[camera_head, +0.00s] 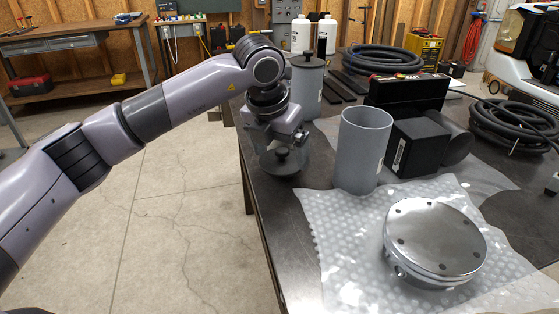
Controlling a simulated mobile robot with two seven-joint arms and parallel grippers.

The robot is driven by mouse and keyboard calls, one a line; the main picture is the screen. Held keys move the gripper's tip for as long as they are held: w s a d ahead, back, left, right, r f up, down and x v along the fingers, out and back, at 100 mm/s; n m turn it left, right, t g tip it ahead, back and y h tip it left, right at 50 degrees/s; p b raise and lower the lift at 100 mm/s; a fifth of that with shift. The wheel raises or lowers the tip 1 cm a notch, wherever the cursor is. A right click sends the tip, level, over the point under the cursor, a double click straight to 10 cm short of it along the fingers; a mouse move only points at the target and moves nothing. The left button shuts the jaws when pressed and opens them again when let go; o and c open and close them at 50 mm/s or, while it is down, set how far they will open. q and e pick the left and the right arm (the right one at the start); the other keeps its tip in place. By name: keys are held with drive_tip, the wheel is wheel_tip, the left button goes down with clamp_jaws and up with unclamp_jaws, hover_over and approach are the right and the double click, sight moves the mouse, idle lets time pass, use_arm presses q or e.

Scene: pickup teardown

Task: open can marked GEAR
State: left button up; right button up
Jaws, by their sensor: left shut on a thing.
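My left gripper (283,147) is shut on the knob of a round grey lid (281,166) near the table's left edge. I cannot tell whether the lid rests on the table or hangs just above it. To its right, a tall grey can (361,158) stands upright and open at the top, with no lid on it. A pale label shows edge-on at its right side, too narrow to read. Another grey can (307,88) stands behind my gripper with its knobbed lid on; no marking on it is readable. My right gripper is not in view.
A round metal flange (435,240) lies on bubble wrap (340,250) at the front. A black box (420,150), a dark case (408,90) and coiled black hoses (515,122) crowd the right. White bottles (300,35) stand behind. The dark tabletop's left strip (270,205) is clear.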

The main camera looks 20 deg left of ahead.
sight(279, 162)
use_arm(q)
wheel_tip(279, 162, down, 3)
drive_tip(key=shift+r, duration=0.1)
drive_tip(key=o, duration=0.8)
